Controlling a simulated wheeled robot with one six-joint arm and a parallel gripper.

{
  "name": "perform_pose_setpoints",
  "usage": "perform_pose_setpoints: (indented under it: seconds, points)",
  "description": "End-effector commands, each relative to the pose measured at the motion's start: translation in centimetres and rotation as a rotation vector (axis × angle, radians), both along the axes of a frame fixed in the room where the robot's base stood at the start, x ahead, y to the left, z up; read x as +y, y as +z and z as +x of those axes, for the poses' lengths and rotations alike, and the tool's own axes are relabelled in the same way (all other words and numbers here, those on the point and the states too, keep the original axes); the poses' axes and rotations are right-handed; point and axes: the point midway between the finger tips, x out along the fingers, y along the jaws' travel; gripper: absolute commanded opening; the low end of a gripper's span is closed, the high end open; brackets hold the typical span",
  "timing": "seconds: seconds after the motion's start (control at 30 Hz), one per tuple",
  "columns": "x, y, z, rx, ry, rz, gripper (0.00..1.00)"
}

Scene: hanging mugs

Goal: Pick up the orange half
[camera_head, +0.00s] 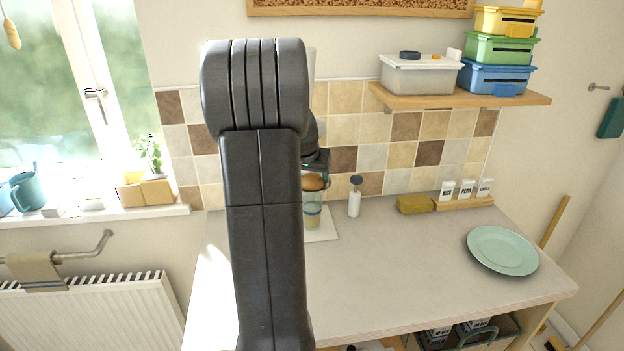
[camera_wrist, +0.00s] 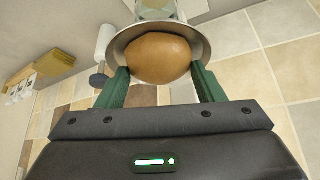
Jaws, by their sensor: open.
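The orange half (camera_head: 313,183) shows in the head view as a brown-orange dome on top of a clear, cup-like stand (camera_head: 312,218) on the counter. In the wrist view the orange half (camera_wrist: 157,58) sits in a grey metal dish (camera_wrist: 195,32), rounded side towards me. My gripper (camera_wrist: 161,82) is open, with one green finger on each side of the orange half. I cannot tell whether the fingers touch it. In the head view my gripper (camera_head: 318,168) is right above the orange half, partly hidden by my arm.
A white board (camera_head: 326,234) lies under the stand. A white bottle with a dark top (camera_head: 354,204) stands just to the right. A yellow-brown sponge (camera_head: 414,204), labelled jars (camera_head: 466,190) and a green plate (camera_head: 502,250) are farther right. The counter's middle is clear. A shelf (camera_head: 470,99) hangs above.

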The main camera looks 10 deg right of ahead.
Motion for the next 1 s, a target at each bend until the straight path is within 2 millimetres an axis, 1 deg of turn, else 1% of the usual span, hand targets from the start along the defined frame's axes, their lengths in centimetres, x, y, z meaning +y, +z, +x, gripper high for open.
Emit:
perform_pose_setpoints:
  seconds: [0.17,0.2,0.33,0.37,0.4,0.77,0.87,1.0]
  points:
    - [0.0,0.0,0.0,-0.001,0.0,0.0,0.62]
    - [0.0,0.0,0.0,0.0,0.0,0.0,0.6]
    - [0.0,0.0,0.0,0.0,0.0,0.0,0.34]
    - [0.0,0.0,0.0,0.0,0.0,0.0,0.33]
    - [0.0,0.0,0.0,-0.001,0.0,0.0,0.29]
    - [0.2,0.4,-0.4,-0.001,0.0,0.0,0.29]
    - [0.4,0.9,-0.9,-0.003,0.0,0.0,0.29]
    - [1.0,1.9,-2.2,-0.003,0.001,-0.001,0.29]
